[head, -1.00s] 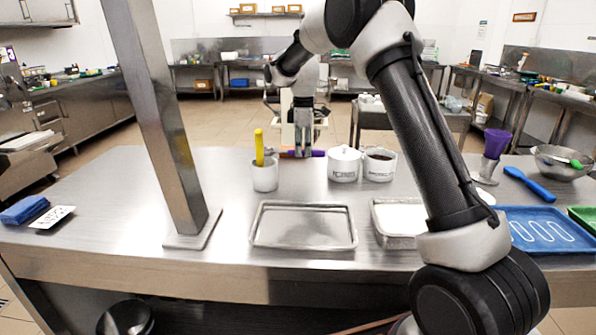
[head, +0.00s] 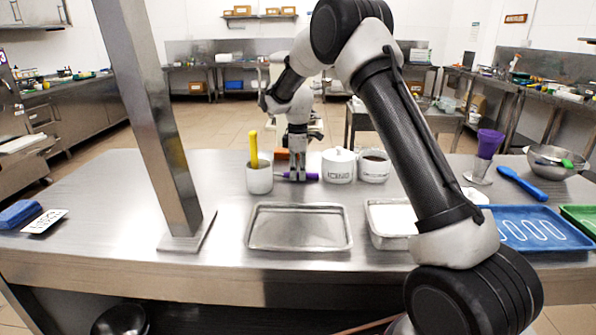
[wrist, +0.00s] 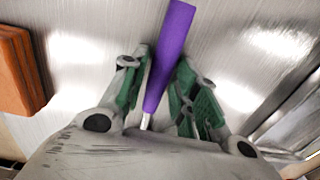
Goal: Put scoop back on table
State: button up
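The scoop shows as a purple handle (head: 312,176) low at the far side of the steel table (head: 120,210), just right of the white cup with the yellow handle. My gripper (head: 297,176) points down over it. In the wrist view the purple handle (wrist: 168,58) runs between the green-padded fingers of my gripper (wrist: 163,78), which close in on both sides of it. A short metal part shows at its lower end; the rest of the scoop is hidden. I cannot tell whether it touches the table.
The white cup (head: 259,180) stands left of the gripper, two white pots (head: 338,168) (head: 373,168) right. An orange block (wrist: 18,72) lies beside the gripper. An empty metal tray (head: 300,228) is nearer. A blue tray (head: 540,230) and steel post (head: 165,150) flank it.

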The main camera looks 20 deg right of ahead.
jog(key=shift+o, duration=0.2)
jog(key=shift+r, duration=0.1)
notch_tip(320, 180, up, 12)
jog(key=f, duration=0.1)
jog(key=s+d+r+m+t, duration=0.1)
jog(key=s+d+r+m, duration=0.35)
jog(key=s+r, duration=0.7)
jog(key=s+d+r+m+t, duration=0.1)
jog(key=s+d+m, duration=0.2)
jog(key=s, duration=0.7)
jog(key=s+d+r+m+t, duration=0.1)
jog(key=s+d+m, duration=0.2)
jog(key=s, duration=0.7)
jog(key=s+d+f+m+t, duration=0.1)
jog(key=s+f+m, duration=0.3)
jog(key=s, duration=0.7)
jog(key=shift+s+d+f, duration=0.25)
jog(key=shift+s+f, duration=0.15)
jog(key=shift+f, duration=0.5)
